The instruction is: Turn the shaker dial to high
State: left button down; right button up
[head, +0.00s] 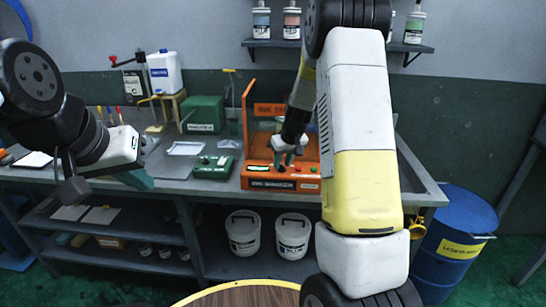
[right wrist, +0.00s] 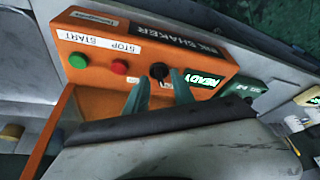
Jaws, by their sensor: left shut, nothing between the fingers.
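The orange ink shaker (head: 262,183) stands on the workbench in the head view. In the right wrist view its front panel (right wrist: 130,45) shows a green START button (right wrist: 78,60), a red STOP button (right wrist: 119,67), a black dial (right wrist: 158,71) and a lit READY display (right wrist: 203,80). My right gripper (right wrist: 160,84) is open, its two greenish fingers apart, with the tips close to the dial; I cannot tell whether they touch it. The dial's setting marks are partly hidden by the fingers. My left gripper (head: 68,180) is shut and empty at the far left, away from the shaker.
A green box (head: 213,167) sits on the bench just left of the shaker, with a larger green case (head: 203,114) behind it. White buckets (head: 243,233) stand under the bench. A blue drum (head: 452,240) is at the right. Bottles line the wall shelf (head: 262,43).

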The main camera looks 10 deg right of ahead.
grip_shut()
jog(key=shift+m, duration=0.3)
jog(key=m, duration=0.1)
jog(key=m+h, duration=0.1)
jog(key=m, duration=0.1)
jog(key=m+h, duration=0.1)
jog(key=shift+a, duration=0.25)
jog(key=m+h, duration=0.1)
jog(key=m, duration=0.3)
jog(key=shift+m+g+h, duration=0.3)
jog(key=shift+m+h, duration=0.1)
jog(key=shift+a+m+g+h, duration=0.1)
jog(key=shift+m+g+h, duration=0.25)
jog(key=shift+m, duration=0.95)
grip_release()
